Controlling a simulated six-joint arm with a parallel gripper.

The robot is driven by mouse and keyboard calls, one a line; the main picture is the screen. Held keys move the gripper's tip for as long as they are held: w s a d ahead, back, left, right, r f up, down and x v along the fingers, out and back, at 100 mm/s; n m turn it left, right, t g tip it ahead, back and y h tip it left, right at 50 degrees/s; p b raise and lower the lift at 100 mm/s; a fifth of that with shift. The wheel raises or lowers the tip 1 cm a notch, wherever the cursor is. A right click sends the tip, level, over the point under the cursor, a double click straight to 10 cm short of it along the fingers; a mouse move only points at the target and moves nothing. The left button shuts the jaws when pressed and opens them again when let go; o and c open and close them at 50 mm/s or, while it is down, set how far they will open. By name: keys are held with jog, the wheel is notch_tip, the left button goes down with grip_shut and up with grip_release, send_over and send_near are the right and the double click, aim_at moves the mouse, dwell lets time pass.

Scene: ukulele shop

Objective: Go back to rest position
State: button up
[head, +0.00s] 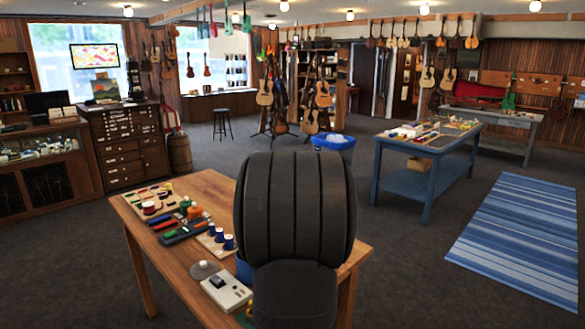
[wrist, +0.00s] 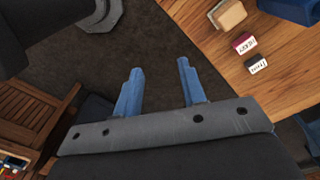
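My gripper (wrist: 158,88) shows in the wrist view with its two blue fingers spread apart. Nothing is between them; only dark floor shows behind. The wooden table's edge (wrist: 196,62) runs just to the right of the fingers. In the head view my dark arm stands large in the middle, over the front part of the wooden table (head: 212,184). It hides my gripper and part of the tabletop there.
Trays of small parts (head: 152,198), a white boxed device (head: 226,290) and a grey round object (head: 204,270) lie on the table's left. In the wrist view, a tan block (wrist: 228,14) and two small labelled boxes (wrist: 244,43) are on the tabletop. A slatted wooden chair (wrist: 32,115) stands at left.

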jog(key=d+f+n, duration=0.3)
jog(key=f+n, duration=0.4)
jog(key=f, duration=0.2)
jog(key=d+f+n, duration=0.3)
jog(key=f+n, duration=0.5)
jog(key=f, duration=0.2)
jog(key=shift+w+f, duration=0.15)
jog(key=shift+w, duration=0.1)
jog(key=shift+d, duration=0.1)
jog(key=a+r+m, duration=0.3)
jog(key=r+m, duration=0.6)
jog(key=r, duration=0.2)
jog(key=shift+w+a+r, duration=0.35)
jog(key=shift+f, duration=0.15)
dwell(0.3)
